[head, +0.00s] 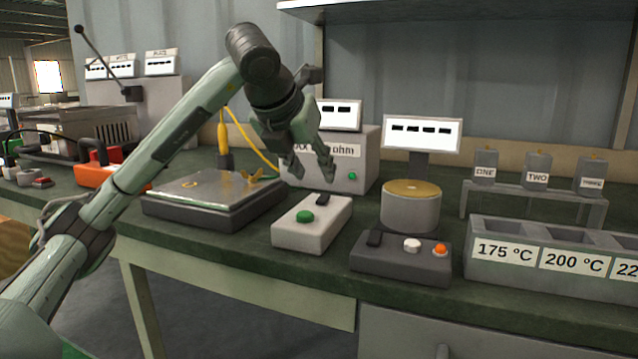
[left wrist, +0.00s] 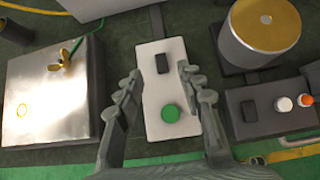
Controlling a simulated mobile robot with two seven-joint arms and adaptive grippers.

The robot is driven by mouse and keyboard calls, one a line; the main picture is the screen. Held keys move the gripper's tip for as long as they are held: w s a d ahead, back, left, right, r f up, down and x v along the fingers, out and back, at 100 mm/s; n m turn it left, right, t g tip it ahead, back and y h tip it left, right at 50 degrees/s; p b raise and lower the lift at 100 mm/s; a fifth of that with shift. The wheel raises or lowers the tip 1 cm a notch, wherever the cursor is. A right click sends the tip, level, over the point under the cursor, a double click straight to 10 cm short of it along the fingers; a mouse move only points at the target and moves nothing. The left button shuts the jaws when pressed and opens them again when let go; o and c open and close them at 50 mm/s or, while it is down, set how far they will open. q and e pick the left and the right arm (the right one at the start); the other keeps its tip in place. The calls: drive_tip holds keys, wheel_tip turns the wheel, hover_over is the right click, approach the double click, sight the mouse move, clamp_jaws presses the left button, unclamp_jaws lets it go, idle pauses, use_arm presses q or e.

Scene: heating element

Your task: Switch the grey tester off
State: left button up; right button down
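A grey tester box (head: 350,158) with a label ending in "ohm" stands on the bench behind my left gripper, which partly covers it. It has a green button (head: 352,176) on its front, and a white display (head: 340,115) above shows dashes. A light grey control box (head: 305,232) lies in front, with a green round button (head: 305,216) and a black rocker switch (head: 326,199). In the left wrist view this box (left wrist: 165,95) lies below and between the fingers. My left gripper (head: 311,178) is open and empty above it. My right gripper is not in view.
A hot plate (head: 205,198) with a brass wing piece is left of the light box. Right are a cylindrical heater (head: 411,208), a dark control box (head: 400,260) with white and orange buttons, labelled bins (head: 545,255) and a rack (head: 535,190) with weights.

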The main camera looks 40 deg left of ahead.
use_arm(q)
drive_tip(key=v, duration=0.5)
drive_tip(key=shift+s+r, duration=0.1)
idle(0.4)
